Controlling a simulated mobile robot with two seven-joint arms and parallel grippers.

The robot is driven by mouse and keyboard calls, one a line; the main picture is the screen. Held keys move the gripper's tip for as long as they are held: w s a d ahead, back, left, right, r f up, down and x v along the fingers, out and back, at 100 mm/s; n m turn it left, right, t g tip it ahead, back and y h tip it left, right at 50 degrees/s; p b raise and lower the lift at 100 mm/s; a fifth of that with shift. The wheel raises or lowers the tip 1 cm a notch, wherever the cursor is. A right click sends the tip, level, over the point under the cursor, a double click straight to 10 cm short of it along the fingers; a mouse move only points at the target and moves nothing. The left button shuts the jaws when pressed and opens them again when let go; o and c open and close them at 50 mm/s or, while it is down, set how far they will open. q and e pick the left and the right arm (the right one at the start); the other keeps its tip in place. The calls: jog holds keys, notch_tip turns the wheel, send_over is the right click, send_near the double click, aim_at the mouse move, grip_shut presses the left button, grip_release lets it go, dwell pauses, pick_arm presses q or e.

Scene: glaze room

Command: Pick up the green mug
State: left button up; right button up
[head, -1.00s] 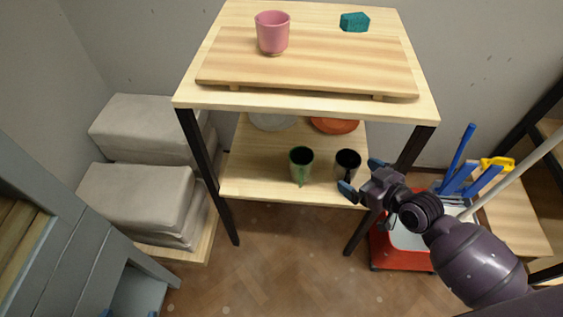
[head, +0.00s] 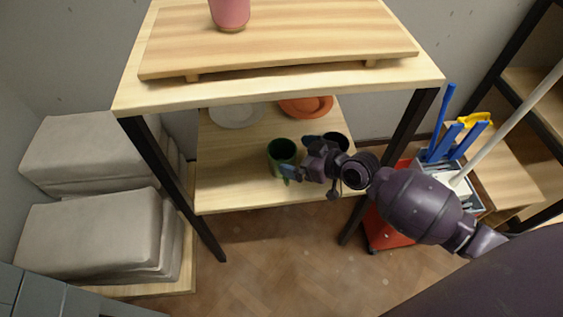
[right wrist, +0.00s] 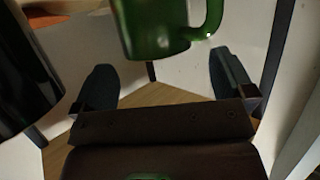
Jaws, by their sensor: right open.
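The green mug (head: 281,152) stands upright on the lower shelf, near its front edge. My right gripper (head: 299,156) is open and reaches in from the right, close beside the mug. In the right wrist view the green mug (right wrist: 158,28) is at the top, just beyond the open fingertips (right wrist: 163,72) and in line with the gap between them. Its handle shows at the mug's right there. I see no contact, and the jaws look empty. The mug's upper part is cut off in that view. My left gripper is not in view.
A black mug (head: 337,138) stands right of the green mug, partly behind my right gripper. It also shows in the right wrist view (right wrist: 22,75). An orange plate (head: 306,105) and a pale plate (head: 237,115) lie behind. The upper shelf (head: 290,92) overhangs them.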

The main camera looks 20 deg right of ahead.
aim_at(271, 149)
jog(key=x, duration=0.2)
jog(key=b+x, duration=0.1)
jog(key=x, duration=0.1)
jog(key=shift+d+f, duration=0.15)
jog(key=shift+f, duration=0.2)
jog(key=shift+w+a+b, duration=0.3)
jog(key=shift+w+b, duration=0.05)
jog(key=shift+w, duration=0.15)
jog(key=c, duration=0.9)
